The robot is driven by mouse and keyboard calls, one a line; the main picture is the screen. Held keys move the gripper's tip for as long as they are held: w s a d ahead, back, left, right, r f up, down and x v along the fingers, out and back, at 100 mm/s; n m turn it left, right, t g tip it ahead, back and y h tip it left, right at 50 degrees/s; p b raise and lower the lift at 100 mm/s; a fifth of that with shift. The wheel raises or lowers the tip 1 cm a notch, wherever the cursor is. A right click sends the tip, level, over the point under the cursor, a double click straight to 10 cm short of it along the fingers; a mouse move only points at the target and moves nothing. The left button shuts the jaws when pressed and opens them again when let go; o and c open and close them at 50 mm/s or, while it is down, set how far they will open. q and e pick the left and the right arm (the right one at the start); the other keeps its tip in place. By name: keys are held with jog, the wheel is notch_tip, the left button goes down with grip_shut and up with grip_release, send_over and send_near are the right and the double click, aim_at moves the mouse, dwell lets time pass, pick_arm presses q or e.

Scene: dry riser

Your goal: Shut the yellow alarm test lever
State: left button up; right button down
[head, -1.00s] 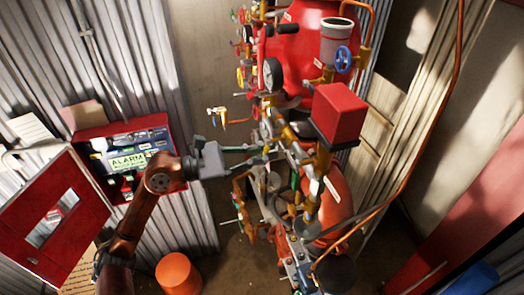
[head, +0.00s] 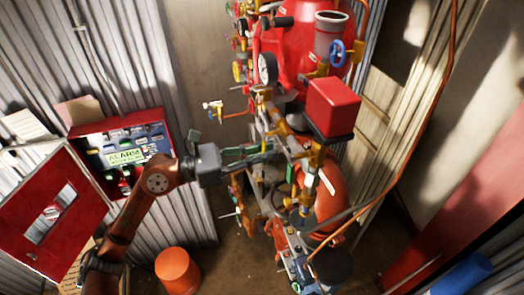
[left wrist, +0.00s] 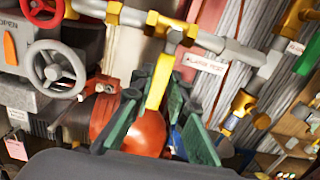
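The yellow lever (left wrist: 158,85) hangs from a brass valve on a grey pipe in the left wrist view. My left gripper (head: 272,152) reaches right to the pipework in the head view. In the left wrist view its green-padded fingers (left wrist: 158,98) stand on both sides of the lever, open, with the lever between them; firm contact does not show. In the head view the lever is hard to make out behind the fingers. My right gripper is not in view.
The red valve assembly (head: 300,60) fills the middle, with a red box (head: 333,105) on it. A red alarm cabinet (head: 120,122) with its door open is on the left wall. An orange bucket (head: 177,270) stands on the floor. A grey handwheel (left wrist: 57,68) is left of the lever.

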pick_arm(q)
jog(key=o, duration=0.3)
jog(key=shift+f, duration=0.1)
jog(key=shift+s+a, duration=0.1)
jog(key=shift+a, duration=0.45)
jog(key=v, duration=1.1)
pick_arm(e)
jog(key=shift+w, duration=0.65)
